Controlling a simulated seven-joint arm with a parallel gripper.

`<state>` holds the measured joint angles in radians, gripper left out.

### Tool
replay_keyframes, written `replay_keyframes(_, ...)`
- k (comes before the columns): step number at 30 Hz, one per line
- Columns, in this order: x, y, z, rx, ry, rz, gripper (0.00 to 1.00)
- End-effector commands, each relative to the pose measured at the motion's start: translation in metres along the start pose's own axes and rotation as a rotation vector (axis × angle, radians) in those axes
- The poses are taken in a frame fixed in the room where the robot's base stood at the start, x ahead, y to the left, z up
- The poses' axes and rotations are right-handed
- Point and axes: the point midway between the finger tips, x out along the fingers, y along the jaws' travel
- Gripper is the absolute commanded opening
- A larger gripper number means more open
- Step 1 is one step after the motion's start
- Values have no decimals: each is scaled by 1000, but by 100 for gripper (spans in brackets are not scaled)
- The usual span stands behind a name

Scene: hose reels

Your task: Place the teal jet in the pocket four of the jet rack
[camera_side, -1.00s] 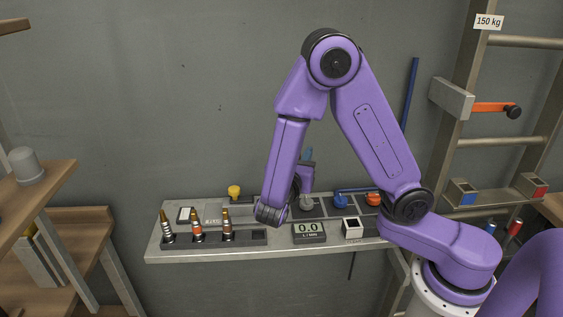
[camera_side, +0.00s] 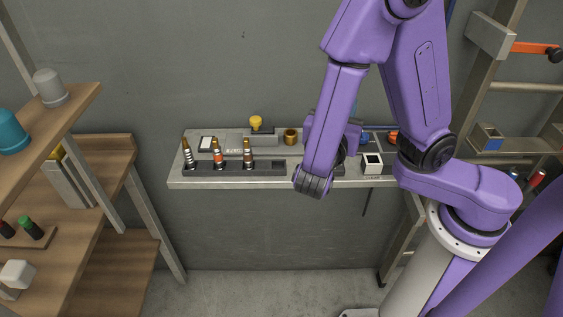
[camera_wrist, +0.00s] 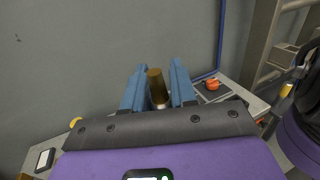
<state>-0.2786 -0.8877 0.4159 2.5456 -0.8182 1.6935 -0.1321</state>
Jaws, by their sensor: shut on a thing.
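In the wrist view, my gripper (camera_wrist: 158,68) has its blue fingers closed on a jet (camera_wrist: 156,86) with a brass cone tip and a pale lower part. Its coloured band is hidden, so I cannot confirm teal. In the side view, my forearm and wrist cover most of the gripper and the held jet. The jet rack (camera_side: 262,169) is a dark bar along the bench front. Three brass-tipped jets stand in its left pockets; the middle one (camera_side: 219,155) has an orange band. The rightmost pocket (camera_side: 278,165) is empty. My wrist is right of the rack.
A yellow knob (camera_side: 256,122) and a brass ring-like piece (camera_side: 291,136) stand behind the rack. A white open-topped box (camera_side: 372,162) is at the right front. A wooden shelf (camera_side: 82,98) stands left, and a ladder-like frame (camera_side: 506,88) stands right.

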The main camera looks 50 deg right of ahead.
Motion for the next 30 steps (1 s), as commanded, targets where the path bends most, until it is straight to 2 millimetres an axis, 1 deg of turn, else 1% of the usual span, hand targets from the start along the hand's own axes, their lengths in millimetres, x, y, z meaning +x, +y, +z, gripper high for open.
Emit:
replay_keyframes(1, -4, -1, -1, 0, -1, 2, 0)
replay_keyframes(5, -8, 0, -2, 2, -2, -1, 0)
replay_keyframes(19, -3, 21, -12, -1, -2, -2, 0)
replay_keyframes(27, 9, 78, -39, 0, -1, -4, 0)
replay_keyframes(29, 12, 90, -44, 0, -2, -5, 0)
replay_keyframes(30, 12, 94, -50, -2, -3, -2, 0)
